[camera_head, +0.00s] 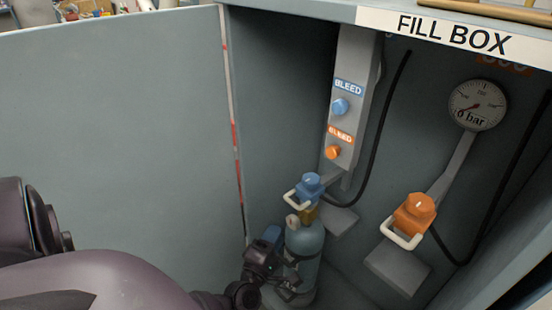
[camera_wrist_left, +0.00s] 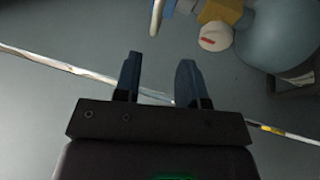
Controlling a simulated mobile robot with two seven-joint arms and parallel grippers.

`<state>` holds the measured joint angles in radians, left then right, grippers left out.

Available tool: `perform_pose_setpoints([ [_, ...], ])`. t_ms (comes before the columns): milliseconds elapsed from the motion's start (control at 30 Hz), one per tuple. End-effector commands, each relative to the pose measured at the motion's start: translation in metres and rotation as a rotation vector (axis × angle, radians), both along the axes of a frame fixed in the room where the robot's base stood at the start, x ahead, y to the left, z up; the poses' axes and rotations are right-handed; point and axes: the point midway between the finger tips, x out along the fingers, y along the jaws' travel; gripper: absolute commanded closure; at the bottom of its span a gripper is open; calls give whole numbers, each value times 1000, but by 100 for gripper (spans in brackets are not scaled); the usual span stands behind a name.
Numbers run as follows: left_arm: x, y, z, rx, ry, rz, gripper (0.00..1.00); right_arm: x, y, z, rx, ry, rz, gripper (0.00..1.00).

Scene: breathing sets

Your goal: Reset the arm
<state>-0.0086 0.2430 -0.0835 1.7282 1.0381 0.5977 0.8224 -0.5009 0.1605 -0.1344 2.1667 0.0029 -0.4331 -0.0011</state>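My left gripper (camera_head: 272,236) is inside the fill box, low down, in front of and at the left side of a blue-grey cylinder (camera_head: 304,244). In the left wrist view my left gripper (camera_wrist_left: 158,78) has its two blue fingers apart with nothing between them. The cylinder (camera_wrist_left: 275,38) shows at the top right of that view, apart from the fingers. A blue connector (camera_head: 309,186) with a white handle sits on top of the cylinder. The right gripper is not in view.
The fill box (camera_head: 280,100) stands open, with its large door panel (camera_head: 110,120) at the left. Blue (camera_head: 341,107) and orange (camera_head: 333,152) bleed knobs sit on a grey post. An orange connector (camera_head: 414,213) and a pressure gauge (camera_head: 477,104) reading 0 bar are at the right.

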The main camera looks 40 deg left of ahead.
Motion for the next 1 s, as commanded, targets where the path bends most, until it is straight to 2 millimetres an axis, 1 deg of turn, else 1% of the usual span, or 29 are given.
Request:
perform_pose_setpoints([
  [400, 0, 0, 0, 6, 2, 1, 62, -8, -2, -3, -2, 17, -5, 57],
  [467, 1, 0, 0, 25, 11, 2, 62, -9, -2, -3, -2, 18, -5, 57],
  [533, 3, -5, -4, 84, 53, -21, 62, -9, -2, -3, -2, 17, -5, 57],
  [567, 5, -10, -6, 129, 78, -43, 62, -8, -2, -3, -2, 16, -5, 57],
  [667, 12, -33, -6, 354, 167, -146, 62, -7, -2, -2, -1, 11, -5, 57],
  [700, 14, -46, -5, 464, 201, -193, 62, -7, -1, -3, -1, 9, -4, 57],
  [767, 13, -62, -3, 638, 252, -262, 62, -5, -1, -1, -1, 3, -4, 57],
  [800, 8, -72, -1, 755, 288, -300, 62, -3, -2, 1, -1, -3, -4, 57],
  [867, -2, -82, 2, 926, 343, -355, 62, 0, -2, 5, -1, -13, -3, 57],
  [900, -11, -88, 3, 1038, 381, -387, 62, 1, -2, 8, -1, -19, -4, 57],
  [967, -26, -93, 5, 1197, 442, -430, 62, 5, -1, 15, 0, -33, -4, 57],
  [1000, -39, -95, 6, 1300, 486, -458, 62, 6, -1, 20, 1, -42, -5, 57],
])
